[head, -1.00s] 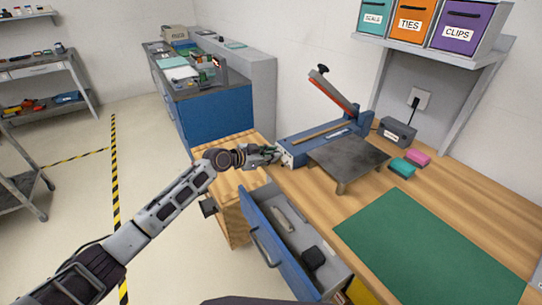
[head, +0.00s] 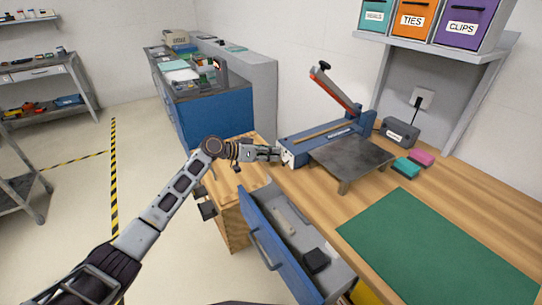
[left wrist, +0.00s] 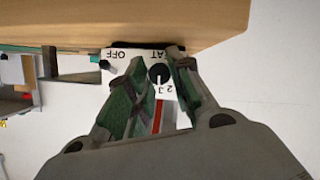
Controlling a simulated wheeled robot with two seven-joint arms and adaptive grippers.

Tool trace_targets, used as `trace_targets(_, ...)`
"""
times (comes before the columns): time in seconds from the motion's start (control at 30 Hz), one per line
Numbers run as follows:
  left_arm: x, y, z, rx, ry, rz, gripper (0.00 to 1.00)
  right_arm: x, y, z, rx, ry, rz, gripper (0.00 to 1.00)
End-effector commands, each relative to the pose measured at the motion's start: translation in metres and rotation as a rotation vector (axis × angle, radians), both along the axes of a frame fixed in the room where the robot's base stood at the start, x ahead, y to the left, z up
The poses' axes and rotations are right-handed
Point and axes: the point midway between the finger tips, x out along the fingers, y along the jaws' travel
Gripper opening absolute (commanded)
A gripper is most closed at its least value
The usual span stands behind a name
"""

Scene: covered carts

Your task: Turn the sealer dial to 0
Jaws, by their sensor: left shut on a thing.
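The blue sealer (head: 330,138) stands on the wooden bench with its red-edged arm raised. Its white end panel (left wrist: 118,58) faces left and carries upside-down print, with OFF and part of another word readable. The round black dial (left wrist: 159,73) sits on this panel between my left fingertips. Digits that look like 2 and 3 show just below the dial; I cannot tell its exact setting. My left gripper (head: 279,154) is at the sealer's left end, shut on the dial, and its fingers (left wrist: 160,76) hide part of the panel. My right gripper is not in view.
An open blue drawer (head: 268,249) juts out below the bench, holding a black item (head: 315,260) and a pale bar. A dark metal stand (head: 350,157) is beside the sealer. Green and pink blocks, a grey power box (head: 398,134) and a green mat (head: 435,245) lie to the right.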

Motion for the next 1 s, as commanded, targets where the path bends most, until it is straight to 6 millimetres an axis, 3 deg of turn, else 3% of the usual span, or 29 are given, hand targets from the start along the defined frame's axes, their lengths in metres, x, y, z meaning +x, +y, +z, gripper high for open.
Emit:
trace_targets(0.47,0.0001,0.0005,-0.0016,-0.014,0.025,0.0,0.0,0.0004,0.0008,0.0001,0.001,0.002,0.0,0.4)
trace_targets(0.5,0.0,0.0006,-0.0016,-0.014,0.025,0.0,0.23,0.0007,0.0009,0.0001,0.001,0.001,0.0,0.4)
trace_targets(0.67,0.0001,0.0005,-0.0013,-0.014,0.024,0.0,0.44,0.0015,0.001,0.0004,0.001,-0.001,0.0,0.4)
trace_targets(1.0,0.0001,0.0007,-0.0004,-0.015,0.023,0.0,0.44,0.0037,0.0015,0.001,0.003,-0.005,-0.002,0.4)
